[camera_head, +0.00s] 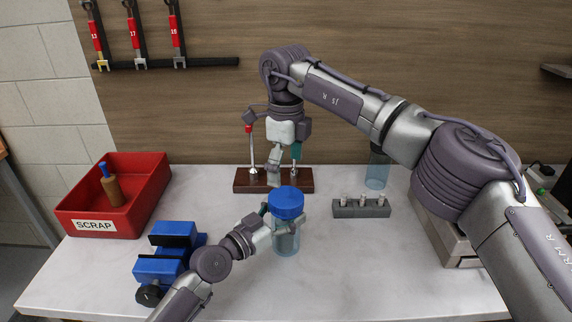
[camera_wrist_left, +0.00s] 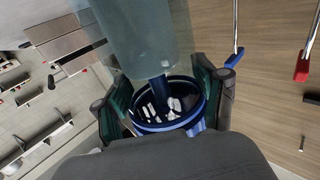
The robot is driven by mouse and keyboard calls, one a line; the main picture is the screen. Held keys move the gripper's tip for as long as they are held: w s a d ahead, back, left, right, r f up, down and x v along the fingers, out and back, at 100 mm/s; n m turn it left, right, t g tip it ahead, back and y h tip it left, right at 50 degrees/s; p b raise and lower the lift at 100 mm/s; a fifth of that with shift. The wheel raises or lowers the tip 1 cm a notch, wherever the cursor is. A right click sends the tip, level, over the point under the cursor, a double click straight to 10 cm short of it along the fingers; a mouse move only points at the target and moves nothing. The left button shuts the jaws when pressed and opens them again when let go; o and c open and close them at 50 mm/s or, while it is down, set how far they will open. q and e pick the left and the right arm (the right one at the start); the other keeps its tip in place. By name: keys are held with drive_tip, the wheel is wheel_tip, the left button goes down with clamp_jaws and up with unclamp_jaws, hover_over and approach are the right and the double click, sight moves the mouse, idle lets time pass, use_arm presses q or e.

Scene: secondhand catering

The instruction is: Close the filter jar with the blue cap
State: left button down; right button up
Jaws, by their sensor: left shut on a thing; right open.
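My left gripper (camera_head: 283,216) is shut around the cap's lower part. The left wrist view shows the blue cap (camera_wrist_left: 143,127) between green finger pads, its hollow dark inside facing the clear jar (camera_wrist_left: 150,35). The cap therefore looks unseated, though I cannot tell how wide any gap is. My right gripper (camera_head: 285,168) is open, pointing down behind the cap, its fingertips partly hidden.
A wooden stand (camera_head: 245,182) with posts is behind the jar. A second clear cylinder (camera_head: 377,175) stands partly behind my right arm. A grey block with small fittings (camera_head: 361,209) is right. A blue vise (camera_head: 160,268) and red scrap bin (camera_head: 140,205) are left. The front-right tabletop is clear.

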sight(286, 196)
drive_tip(key=n, duration=0.4)
drive_tip(key=shift+r, duration=0.15)
drive_tip(key=n, duration=0.5)
drive_tip(key=shift+r+n, duration=0.1)
drive_tip(key=shift+n, duration=0.2)
drive_tip(key=shift+f, duration=4)
